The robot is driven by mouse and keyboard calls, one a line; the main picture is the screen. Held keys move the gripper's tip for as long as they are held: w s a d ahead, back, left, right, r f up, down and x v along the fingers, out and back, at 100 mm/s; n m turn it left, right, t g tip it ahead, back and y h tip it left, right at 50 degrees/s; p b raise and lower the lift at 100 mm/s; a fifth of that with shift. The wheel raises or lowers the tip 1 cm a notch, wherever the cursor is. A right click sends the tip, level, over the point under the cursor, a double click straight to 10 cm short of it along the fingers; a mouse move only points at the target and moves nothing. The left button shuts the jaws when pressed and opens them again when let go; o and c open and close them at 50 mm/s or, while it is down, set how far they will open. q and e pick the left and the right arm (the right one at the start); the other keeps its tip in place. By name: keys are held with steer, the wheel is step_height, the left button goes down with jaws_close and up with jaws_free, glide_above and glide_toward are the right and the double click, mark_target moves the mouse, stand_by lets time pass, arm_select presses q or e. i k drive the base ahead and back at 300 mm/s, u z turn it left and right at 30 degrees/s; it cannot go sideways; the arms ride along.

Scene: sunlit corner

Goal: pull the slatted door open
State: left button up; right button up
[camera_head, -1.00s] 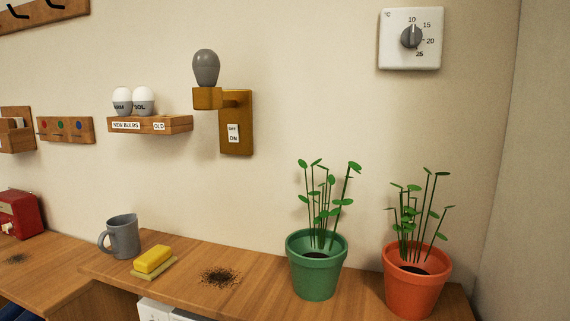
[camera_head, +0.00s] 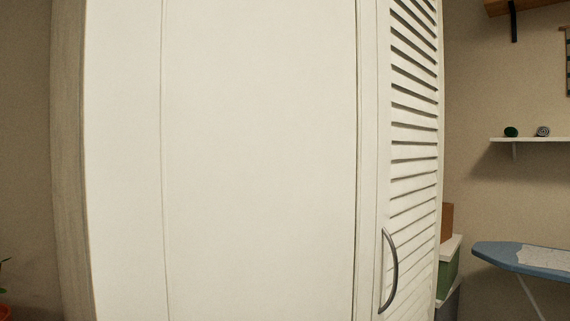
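The white slatted door (camera_head: 414,152) stands right of centre and looks closed. Its slats run down the visible height of the door. A curved grey metal handle (camera_head: 393,272) is fixed upright low on the door's left side. A plain white panel (camera_head: 260,160) of the same cabinet fills the middle of the view to the left of the door. The bottom of the door is cut off by the picture's lower edge. Neither of my grippers shows in this view.
To the right, an ironing board (camera_head: 505,258) with a blue cover holds a pale cloth. Stacked boxes (camera_head: 447,275) stand beside the cabinet. A wall shelf (camera_head: 530,139) carries two small rolled things. An orange pot edge (camera_head: 4,312) shows at lower left.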

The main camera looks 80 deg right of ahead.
mark_target(411, 115)
steer(key=k, duration=0.4)
steer(key=z, duration=3.15)
